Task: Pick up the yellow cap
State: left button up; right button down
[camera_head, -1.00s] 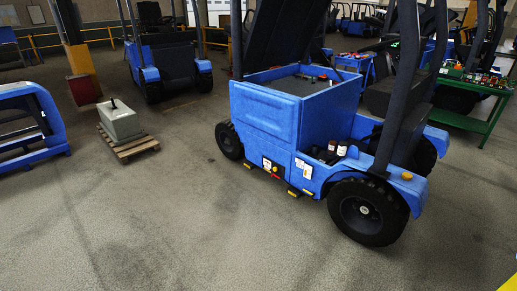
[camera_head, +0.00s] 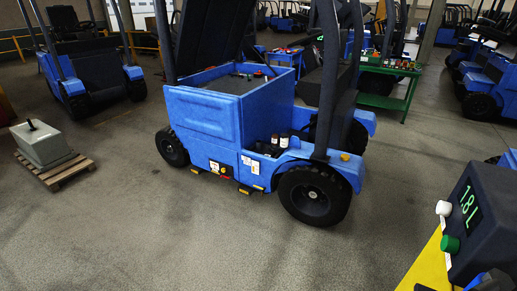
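No cap can be made out for certain. A small yellow-orange round piece (camera_head: 345,157) sits on the blue rear fender of the open blue forklift (camera_head: 203,115), above its wheel; I cannot tell whether it is the yellow cap. Small items on the grey surface (camera_head: 232,83) inside the forklift's open body are too small to identify. Neither of my grippers is in view.
A dispenser reading 1.8 L (camera_head: 484,220) stands on a yellow surface (camera_head: 428,268) at lower right. A green table (camera_head: 385,101) with small items is behind the forklift. A grey box (camera_head: 42,146) sits on a pallet (camera_head: 66,170) at left. Floor in front is clear.

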aim_at(344, 157)
jog(key=u, duration=0.3)
jog(key=k, duration=0.4)
jog(key=u, duration=0.75)
jog(key=i, duration=1.2)
jog(key=z, duration=0.85)
jog(key=i, duration=0.6)
jog(key=z, duration=1.15)
jog(key=i, duration=2.35)
jog(key=u, duration=0.1)
